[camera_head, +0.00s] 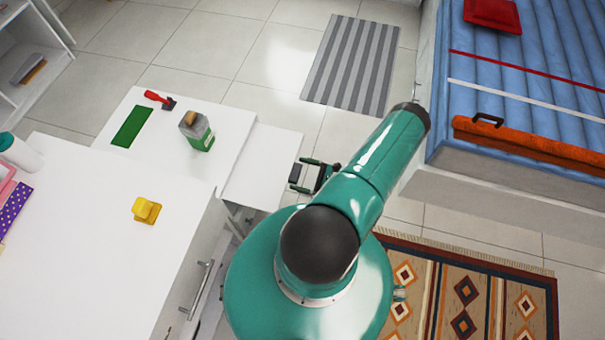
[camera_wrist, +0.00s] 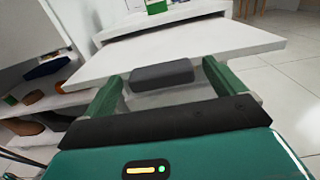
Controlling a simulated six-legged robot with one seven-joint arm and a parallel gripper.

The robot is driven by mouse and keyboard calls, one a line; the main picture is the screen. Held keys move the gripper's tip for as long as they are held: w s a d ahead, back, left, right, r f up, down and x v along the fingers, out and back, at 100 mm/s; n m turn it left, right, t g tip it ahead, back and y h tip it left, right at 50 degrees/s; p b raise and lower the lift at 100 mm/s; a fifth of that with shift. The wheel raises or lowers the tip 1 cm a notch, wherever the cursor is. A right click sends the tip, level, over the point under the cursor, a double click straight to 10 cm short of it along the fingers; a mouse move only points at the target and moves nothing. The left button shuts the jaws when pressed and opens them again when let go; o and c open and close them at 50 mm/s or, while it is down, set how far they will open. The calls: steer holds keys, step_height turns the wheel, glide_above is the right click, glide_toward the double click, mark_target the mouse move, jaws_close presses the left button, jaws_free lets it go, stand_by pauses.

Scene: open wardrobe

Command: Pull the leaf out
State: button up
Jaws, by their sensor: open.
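The leaf (camera_head: 264,165) is a flat white panel sticking out from under the right side of a white table (camera_head: 225,112) in the head view. In the wrist view the leaf (camera_wrist: 205,47) spans the middle, below the table top (camera_wrist: 165,19). A dark grey block like a handle (camera_wrist: 162,75) is at its near edge; it also shows in the head view (camera_head: 295,173). My gripper (camera_head: 304,176) is open, its green fingers on either side of the block. In the wrist view my gripper (camera_wrist: 160,84) faces the leaf's edge. I cannot tell whether the fingers touch the block.
A green-and-white box (camera_head: 197,131), a green mat (camera_head: 132,125) and a red-handled tool (camera_head: 159,98) are on the table. A white cabinet (camera_head: 110,220) adjoins at left. A blue bed (camera_head: 530,70) is at right.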

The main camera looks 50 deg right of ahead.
steer(key=v, duration=1.3)
steer(key=shift+s+d, duration=0.15)
steer(key=shift+s, duration=0.2)
steer(key=w+r+n+g+y, duration=0.2)
steer(key=w+r+n+g, duration=0.6)
steer(key=r, duration=0.5)
steer(key=w+r+n+g+y, duration=0.3)
steer(key=w+r+n+g, duration=0.25)
steer(key=w+r, duration=0.65)
steer(key=w+a+r+n+g+h, duration=0.1)
steer(key=w+a+r+n+h, duration=0.1)
steer(key=a+r+n, duration=0.35)
steer(key=w+a+r+n+g+h, duration=0.2)
steer(key=a+r, duration=0.4)
steer(key=r, duration=0.5)
steer(key=s+a+r+n+t+h, duration=0.2)
steer(key=s+a+r+n+h, duration=0.1)
steer(key=a+r, duration=0.5)
steer(key=s+a+r+n+t+h, duration=0.3)
steer(key=a+r+n, duration=0.5)
steer(key=a, duration=0.5)
steer(key=shift+s+a+r+h, duration=0.3)
steer(key=shift+s+r+h, duration=0.15)
steer(key=shift+s, duration=0.45)
